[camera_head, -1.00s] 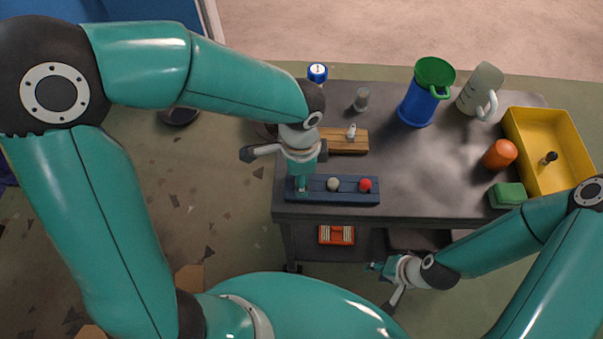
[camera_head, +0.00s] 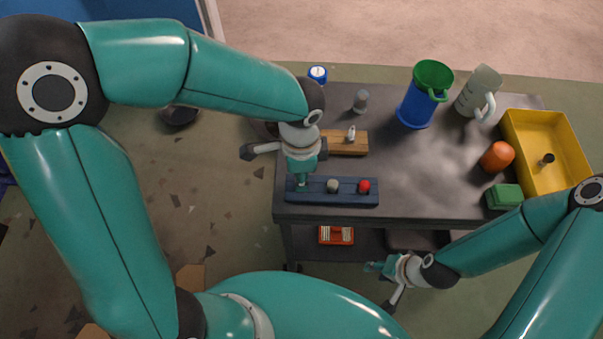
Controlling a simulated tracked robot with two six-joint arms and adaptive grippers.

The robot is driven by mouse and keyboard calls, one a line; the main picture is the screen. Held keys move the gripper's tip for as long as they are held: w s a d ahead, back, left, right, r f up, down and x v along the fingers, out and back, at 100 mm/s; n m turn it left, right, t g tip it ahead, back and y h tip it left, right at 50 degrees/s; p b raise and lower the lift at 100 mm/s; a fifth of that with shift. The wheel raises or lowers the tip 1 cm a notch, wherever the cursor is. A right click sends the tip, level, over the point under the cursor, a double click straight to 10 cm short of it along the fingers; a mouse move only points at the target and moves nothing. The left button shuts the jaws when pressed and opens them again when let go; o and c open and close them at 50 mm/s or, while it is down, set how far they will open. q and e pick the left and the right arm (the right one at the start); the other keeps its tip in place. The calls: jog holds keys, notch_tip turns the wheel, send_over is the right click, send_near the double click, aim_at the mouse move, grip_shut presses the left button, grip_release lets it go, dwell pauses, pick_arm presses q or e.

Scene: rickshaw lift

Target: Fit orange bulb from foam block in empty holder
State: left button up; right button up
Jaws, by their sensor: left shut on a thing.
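A dark blue block (camera_head: 345,199) lies along the table's near edge. A grey bulb-like piece (camera_head: 332,186) and a red one (camera_head: 364,186) stand in it. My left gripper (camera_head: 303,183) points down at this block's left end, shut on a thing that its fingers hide. I cannot make out an orange bulb. A wooden block (camera_head: 346,147) with a small white bulb-like piece (camera_head: 351,133) lies behind; its left end is hidden by my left wrist. My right gripper (camera_head: 374,267) is off the table's near side, apart from these things; its jaw opening is too small to tell.
On the dark table (camera_head: 430,180) stand a blue bin with green rim (camera_head: 417,105), a pale mug (camera_head: 477,90), a grey cylinder (camera_head: 360,101), an orange rounded object (camera_head: 496,157), a green sponge-like block (camera_head: 504,196) and a yellow tray (camera_head: 526,132). The table's middle is clear.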

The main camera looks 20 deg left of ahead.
pick_arm(q)
jog(key=shift+r+p, duration=2.1)
jog(key=shift+r, duration=0.75)
jog(key=w+a+f+n, duration=0.1)
jog(key=w+a+n, duration=0.1)
jog(key=w+n, duration=0.2)
jog(key=w+a+f+n, duration=0.1)
jog(key=w+a+n, duration=0.2)
jog(key=w+n, duration=0.1)
jog(key=w+a+f+n, duration=0.1)
jog(key=w+a+n, duration=0.2)
jog(key=w, duration=0.3)
jog(key=shift+w+a+n, duration=0.1)
jog(key=shift+w+n, duration=0.15)
jog(key=shift+n, duration=0.65)
jog(key=shift+w+a+f+n, duration=0.1)
jog(key=shift+w+a+n, duration=0.1)
jog(key=shift+n, duration=0.1)
